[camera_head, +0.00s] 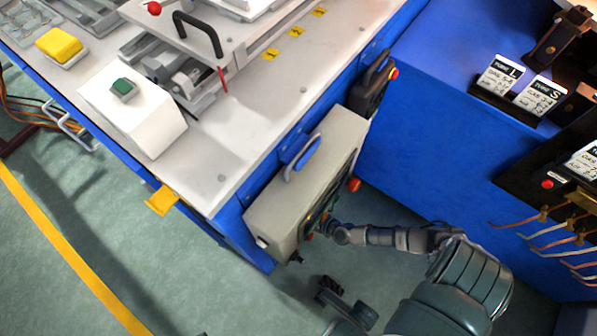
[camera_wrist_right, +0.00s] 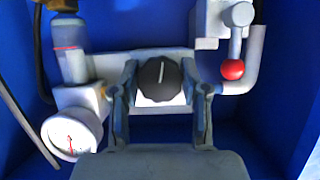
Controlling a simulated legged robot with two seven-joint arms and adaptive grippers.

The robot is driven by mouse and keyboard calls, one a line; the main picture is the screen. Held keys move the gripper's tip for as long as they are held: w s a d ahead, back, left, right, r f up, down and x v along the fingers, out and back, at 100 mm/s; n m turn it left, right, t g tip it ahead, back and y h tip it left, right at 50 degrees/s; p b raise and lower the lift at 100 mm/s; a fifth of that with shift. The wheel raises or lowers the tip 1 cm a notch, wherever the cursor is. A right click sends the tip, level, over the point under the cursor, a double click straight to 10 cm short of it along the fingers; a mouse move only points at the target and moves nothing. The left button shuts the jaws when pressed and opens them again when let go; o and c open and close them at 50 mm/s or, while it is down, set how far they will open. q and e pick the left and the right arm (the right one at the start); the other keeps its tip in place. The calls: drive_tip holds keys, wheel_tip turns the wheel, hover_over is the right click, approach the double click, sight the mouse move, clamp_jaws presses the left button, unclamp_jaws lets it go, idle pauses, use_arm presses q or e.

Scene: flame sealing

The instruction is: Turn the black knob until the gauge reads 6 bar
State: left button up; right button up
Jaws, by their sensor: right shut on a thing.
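The black knob (camera_wrist_right: 160,80) is in the middle of the right wrist view, on a pale mount. The white line on its face points nearly straight up. My right gripper (camera_wrist_right: 160,95) has one finger on each side of the knob and is shut on it. In the head view my arm reaches from the lower right to the grey control box. The knob and gauge cannot be made out there. My left gripper is not in view.
A lever with a red ball (camera_wrist_right: 232,69) is right of the knob, and a clear-bodied fitting (camera_wrist_right: 72,60) stands above the gauge. Blue walls surround them. In the head view, the grey control box (camera_head: 300,190) hangs on the bench front beside a blue cabinet (camera_head: 440,130).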

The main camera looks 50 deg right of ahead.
drive_tip(key=shift+f+m+b, duration=0.1)
drive_tip(key=shift+m+b, duration=0.3)
drive_tip(key=shift+y, duration=0.3)
drive_tip(key=o, duration=1.1)
drive_tip(key=v, duration=1.2)
